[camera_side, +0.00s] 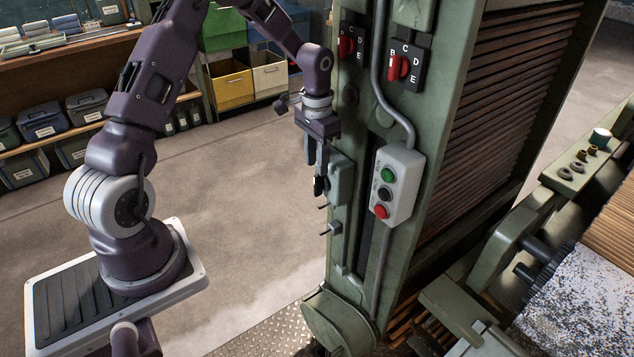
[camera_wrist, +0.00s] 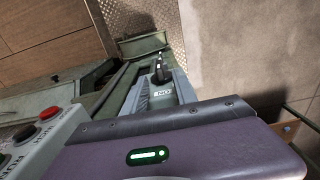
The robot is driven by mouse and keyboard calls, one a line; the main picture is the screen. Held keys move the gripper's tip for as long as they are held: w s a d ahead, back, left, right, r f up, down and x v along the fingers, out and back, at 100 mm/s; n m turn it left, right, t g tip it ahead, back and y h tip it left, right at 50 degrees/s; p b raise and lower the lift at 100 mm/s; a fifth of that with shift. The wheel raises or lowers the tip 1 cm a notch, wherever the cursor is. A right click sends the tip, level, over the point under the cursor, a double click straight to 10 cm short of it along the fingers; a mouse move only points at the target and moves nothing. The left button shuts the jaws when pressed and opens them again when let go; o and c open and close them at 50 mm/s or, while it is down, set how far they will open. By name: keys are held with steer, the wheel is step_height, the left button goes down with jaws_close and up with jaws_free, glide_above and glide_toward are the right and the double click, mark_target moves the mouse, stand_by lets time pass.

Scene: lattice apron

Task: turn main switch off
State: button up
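A grey-green box (camera_side: 341,180) is mounted on the left face of the green machine column. Small levers stick out near and below it. In the wrist view, a dark lever (camera_wrist: 160,74) stands up beside a label that reads "ON" upside down; I take it for the main switch, but the frames do not confirm this. My gripper (camera_side: 318,184) points down beside the box, with its dark tip close to it; I cannot tell whether they touch.
A push-button box (camera_side: 397,183) with green, black and red buttons sits on the column front, right of my gripper. Two red rotary switches (camera_side: 346,45), (camera_side: 398,67) are above. A conduit (camera_side: 380,80) runs down the column. The floor left of the column is clear.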

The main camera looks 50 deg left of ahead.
mark_target(317, 196)
step_height(317, 196, down, 7)
steer(key=shift+f, duration=0.1)
jaws_close()
